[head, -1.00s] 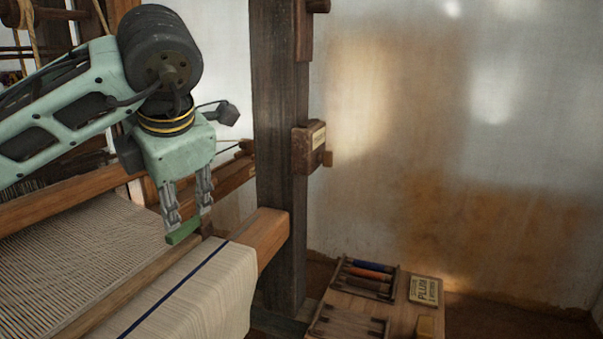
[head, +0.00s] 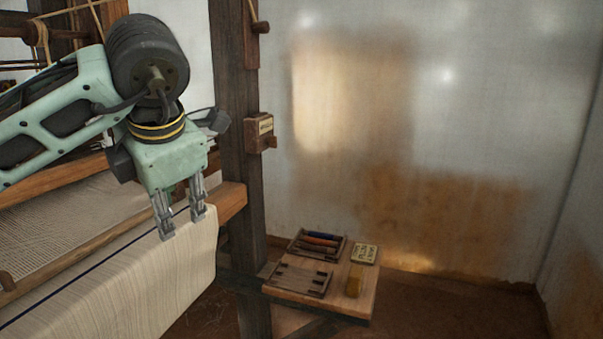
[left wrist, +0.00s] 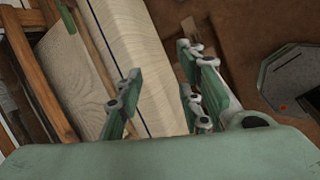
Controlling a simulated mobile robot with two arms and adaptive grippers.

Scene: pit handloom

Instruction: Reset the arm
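My left gripper (head: 182,224) hangs downward over the cream cloth (head: 150,275) of the loom, in front of the wooden post. In the left wrist view its two fingers (left wrist: 158,95) stand apart, with only the cloth and its dark blue stripe showing between them. It holds nothing. Whether the fingertips touch the cloth cannot be told. My right gripper is in neither view.
The dark upright post (head: 237,130) stands close to the right of my left gripper, with a small labelled box (head: 259,133) on it.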

